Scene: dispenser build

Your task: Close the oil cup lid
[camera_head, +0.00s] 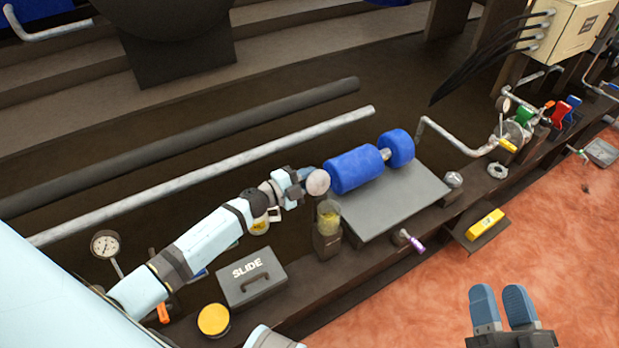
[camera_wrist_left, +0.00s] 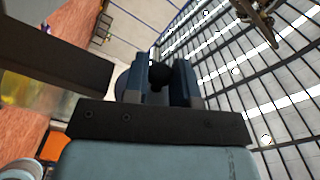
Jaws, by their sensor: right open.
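The oil cup (camera_head: 327,220) is a clear cup with yellow oil on a dark stand beside the grey plate. A pale round disc (camera_head: 317,182), which looks like its lid, stands tilted up above the cup, so the cup looks open. My left gripper (camera_head: 300,188) is just left of this disc. In the left wrist view a dark round knob (camera_wrist_left: 160,75) sits between the two fingers of my left gripper (camera_wrist_left: 158,85); whether they press on it is unclear. My right gripper (camera_head: 503,305) is open and empty at the lower right, over the reddish floor.
A grey box marked SLIDE (camera_head: 250,283) and a yellow-topped tin (camera_head: 213,320) stand left of the cup. A purple-handled valve (camera_head: 411,241) sticks out in front. A yellow block (camera_head: 484,224) lies further right.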

